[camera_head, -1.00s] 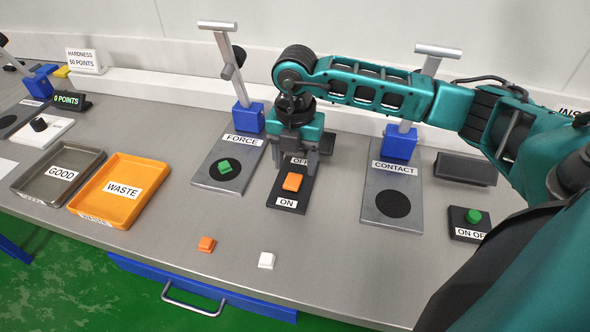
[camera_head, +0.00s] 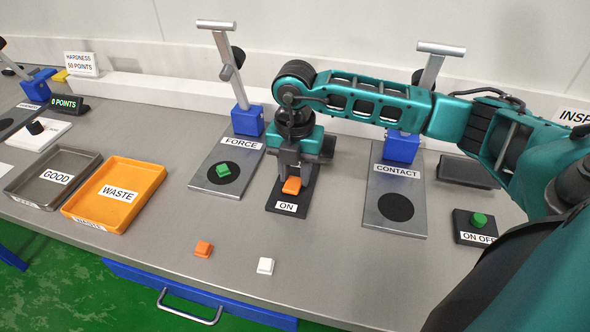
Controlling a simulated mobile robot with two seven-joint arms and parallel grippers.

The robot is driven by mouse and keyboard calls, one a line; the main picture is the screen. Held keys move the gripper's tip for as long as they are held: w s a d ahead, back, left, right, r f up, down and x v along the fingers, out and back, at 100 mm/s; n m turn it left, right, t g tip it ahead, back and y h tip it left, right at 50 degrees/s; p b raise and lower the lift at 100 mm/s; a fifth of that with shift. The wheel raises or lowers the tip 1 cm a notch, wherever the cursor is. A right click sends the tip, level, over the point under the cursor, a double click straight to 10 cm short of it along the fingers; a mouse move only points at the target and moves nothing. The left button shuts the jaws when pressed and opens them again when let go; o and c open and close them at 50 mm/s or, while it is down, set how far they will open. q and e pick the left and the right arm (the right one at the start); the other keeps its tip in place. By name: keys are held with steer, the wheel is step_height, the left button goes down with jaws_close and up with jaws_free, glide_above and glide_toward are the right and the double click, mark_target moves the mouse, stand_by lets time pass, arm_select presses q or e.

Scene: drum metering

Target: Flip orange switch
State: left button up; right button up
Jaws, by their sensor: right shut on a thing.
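The orange switch (camera_head: 291,186) sits on a dark plate (camera_head: 272,206) with an ON label (camera_head: 287,207) at its near end. My right gripper (camera_head: 289,178) points down over the plate, right behind the switch. Its fingers are close together and hide the far part of the plate, including the OFF label. The fingertips look to be at the switch, though the exact contact is hidden. My left gripper is not in view.
The FORCE stand (camera_head: 213,190) with a green piece is left of the switch, the CONTACT stand (camera_head: 373,205) right. An orange WASTE tray (camera_head: 87,223) and grey GOOD tray (camera_head: 24,198) lie left. Orange (camera_head: 203,248) and white (camera_head: 265,266) pieces lie in front.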

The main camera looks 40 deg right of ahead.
steer(key=c, duration=0.3)
steer(key=shift+s+a+t+h+b, duration=0.2)
steer(key=shift+a+t+h+b, duration=0.05)
steer(key=shift+t+h+b, duration=0.5)
steer(key=shift+s+a+f+t+h+b, duration=0.1)
steer(key=shift+a+t+h+b, duration=0.1)
steer(key=shift+t+h+b, duration=0.4)
steer(key=shift+r+h+b, duration=0.25)
steer(key=shift+h+b, duration=0.1)
steer(key=shift+b, duration=0.15)
steer(key=shift+s, duration=0.1)
steer(key=o, duration=1)
steer(key=shift+o, duration=0.2)
